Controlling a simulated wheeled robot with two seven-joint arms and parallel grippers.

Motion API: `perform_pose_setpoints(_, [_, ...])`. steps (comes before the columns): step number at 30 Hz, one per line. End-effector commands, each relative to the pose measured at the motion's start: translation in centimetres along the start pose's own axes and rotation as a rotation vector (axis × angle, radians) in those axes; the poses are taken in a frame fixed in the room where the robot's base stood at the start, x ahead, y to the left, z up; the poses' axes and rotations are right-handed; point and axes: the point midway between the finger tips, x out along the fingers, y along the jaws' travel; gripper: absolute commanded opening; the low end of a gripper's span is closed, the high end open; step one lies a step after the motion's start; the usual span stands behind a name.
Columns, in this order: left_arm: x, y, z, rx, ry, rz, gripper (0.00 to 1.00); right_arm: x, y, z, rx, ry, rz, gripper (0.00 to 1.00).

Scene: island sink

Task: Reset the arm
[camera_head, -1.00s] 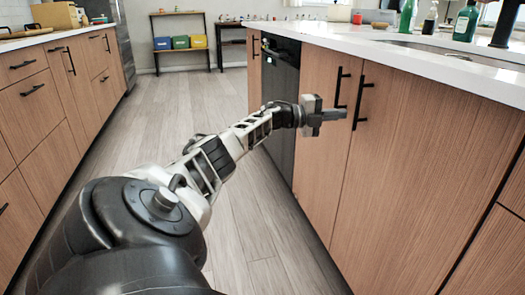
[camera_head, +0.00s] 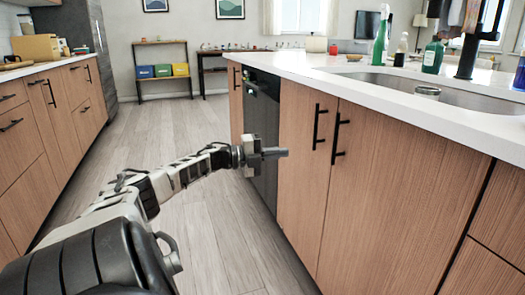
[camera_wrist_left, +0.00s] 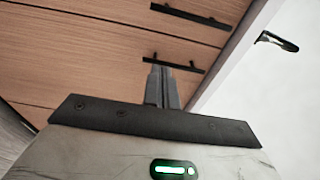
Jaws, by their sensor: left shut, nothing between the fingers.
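My left gripper (camera_head: 284,153) is in the head view, at the end of my left arm, which reaches in from the lower left. It is shut and empty, in front of the island's wooden cabinet doors. In the picture it lies left of and below two black vertical handles (camera_head: 318,127) (camera_head: 339,137). In the left wrist view the closed fingers (camera_wrist_left: 161,84) show in the middle, with the handles (camera_wrist_left: 190,16) (camera_wrist_left: 172,62) beyond them. I cannot tell the exact gap to the door. My right gripper is not in view.
The island's white countertop (camera_head: 440,118) holds a sink (camera_head: 480,97) with a can (camera_head: 428,92), green bottles (camera_head: 380,42) (camera_head: 433,57) and a black faucet (camera_head: 470,50). A black dishwasher (camera_head: 262,135) is behind my gripper. Drawers (camera_head: 70,110) line the left. The floor aisle (camera_head: 165,115) is clear.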

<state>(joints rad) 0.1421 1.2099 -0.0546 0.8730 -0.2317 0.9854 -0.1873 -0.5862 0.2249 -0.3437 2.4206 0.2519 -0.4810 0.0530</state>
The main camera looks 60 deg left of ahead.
Motion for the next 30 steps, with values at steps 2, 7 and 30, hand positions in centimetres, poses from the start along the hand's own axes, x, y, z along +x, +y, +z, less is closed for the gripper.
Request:
perform_pose_setpoints(2, [-1.3,-0.1,0.0,-0.002,-0.001,0.007,0.0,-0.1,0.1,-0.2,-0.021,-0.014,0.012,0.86])
perform_pose_setpoints(7, [-3.4,-0.1,0.0,-0.003,-0.002,0.004,0.0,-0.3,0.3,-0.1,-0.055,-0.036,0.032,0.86])
perform_pose_setpoints(30, [-4.6,-5.5,0.0,0.0,-0.001,0.0,0.0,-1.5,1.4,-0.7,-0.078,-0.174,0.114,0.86])
